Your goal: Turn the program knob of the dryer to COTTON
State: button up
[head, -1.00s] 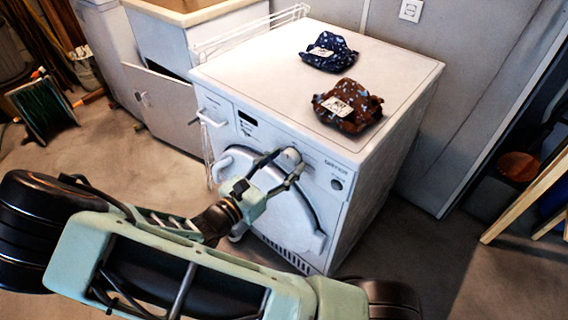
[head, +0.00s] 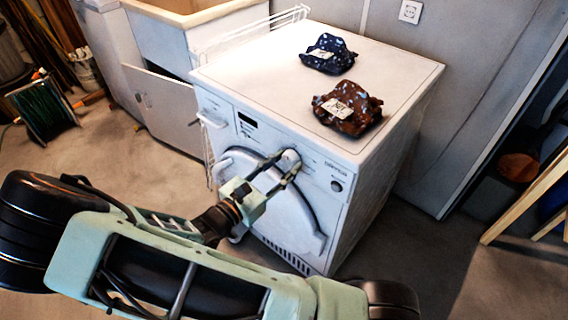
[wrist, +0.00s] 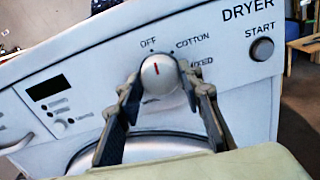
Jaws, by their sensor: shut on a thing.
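The white dryer (head: 335,225) stands in front of me, its control panel facing me. Its round silver program knob (wrist: 158,84) has a red line that is nearly upright, pointing toward OFF. The COTTON label (wrist: 193,41) is up and to the right of the knob, with the partly covered MIXED label (wrist: 204,63) lower right. My gripper (wrist: 160,80) is shut on the knob, one finger on each side. In the head view, my gripper (head: 285,166) reaches the panel's middle, and the knob (head: 291,154) shows between the fingertips.
The START button (wrist: 262,49) is right of the knob, and a dark display (wrist: 47,88) is at left. A green hose reel (head: 43,108) stands far left.

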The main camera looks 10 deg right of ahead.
jog(key=m, duration=0.4)
jog(key=shift+m, duration=2.3)
jog(key=o, duration=1.2)
jog(key=shift+c, duration=0.2)
jog(key=v, duration=1.2)
